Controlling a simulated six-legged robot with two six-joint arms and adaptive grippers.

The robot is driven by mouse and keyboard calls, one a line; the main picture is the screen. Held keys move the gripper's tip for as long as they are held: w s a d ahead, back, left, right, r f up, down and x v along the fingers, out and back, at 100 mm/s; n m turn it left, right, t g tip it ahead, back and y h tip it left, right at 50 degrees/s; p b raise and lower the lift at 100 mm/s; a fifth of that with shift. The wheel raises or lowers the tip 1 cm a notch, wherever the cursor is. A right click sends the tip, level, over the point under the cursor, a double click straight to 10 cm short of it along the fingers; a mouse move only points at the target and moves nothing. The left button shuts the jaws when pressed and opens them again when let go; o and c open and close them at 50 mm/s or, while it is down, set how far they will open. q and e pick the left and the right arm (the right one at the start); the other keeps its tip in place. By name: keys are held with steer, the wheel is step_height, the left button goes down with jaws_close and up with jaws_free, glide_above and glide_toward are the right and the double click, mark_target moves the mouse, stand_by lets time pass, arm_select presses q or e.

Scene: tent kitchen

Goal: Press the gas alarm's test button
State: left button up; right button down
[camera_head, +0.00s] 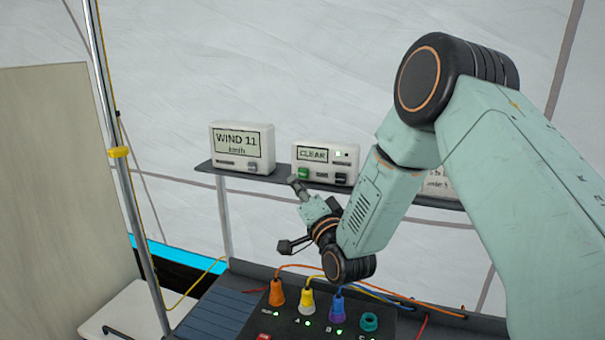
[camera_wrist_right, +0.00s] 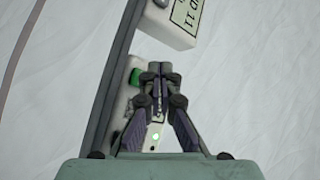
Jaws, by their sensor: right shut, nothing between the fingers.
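A white box with a "CLEAR" display (camera_head: 313,153), which appears to be the gas alarm, stands on a dark shelf. It has a green button (camera_head: 304,173), a dark button (camera_head: 339,179) and a small green light. My right gripper (camera_head: 294,182) is shut and empty, with its fingertips just below and left of the green button in the head view. In the right wrist view, the shut fingertips (camera_wrist_right: 160,68) lie beside the green button (camera_wrist_right: 134,77) and partly hide the box. I cannot tell whether they touch. My left gripper is out of view.
A "WIND 11" box (camera_head: 238,148) stands left on the same shelf (camera_head: 275,178). A third box is mostly hidden behind my right arm. Below is a panel with colored plugs and cables (camera_head: 308,302). A metal pole (camera_head: 118,155) stands at left.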

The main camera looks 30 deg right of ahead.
steer(key=shift+w+d, duration=0.4)
steer(key=shift+d, duration=0.25)
steer(key=shift+w, duration=0.1)
steer(key=shift+w+f, duration=0.15)
steer(key=shift+w, duration=0.05)
steer(key=shift+s, duration=0.1)
steer(key=shift+s, duration=0.15)
